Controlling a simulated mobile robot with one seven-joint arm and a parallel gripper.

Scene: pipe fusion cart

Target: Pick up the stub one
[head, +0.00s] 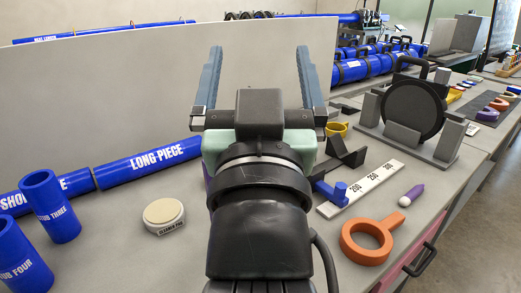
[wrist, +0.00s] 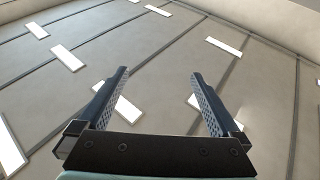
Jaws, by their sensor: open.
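No stub marked "one" can be read in either view. Two upright blue tubes stand at the left in the head view, one marked STUB THREE (head: 51,207) and one marked STUB FOUR (head: 19,258). My gripper (head: 259,52) is raised in the middle of the head view, fingers pointing up, wide apart and empty. In the wrist view my gripper (wrist: 160,72) shows open against a panelled surface with bright light strips, with nothing between its fingers. My arm hides part of the table behind it.
A blue long piece (head: 150,160) and short piece (head: 75,184) lie along a grey panel (head: 110,90). Nearby are a round cleaner pad (head: 164,212), a white ruler (head: 375,182), an orange ring (head: 350,246), a purple marker (head: 414,193) and a black disc (head: 413,110) on a stand.

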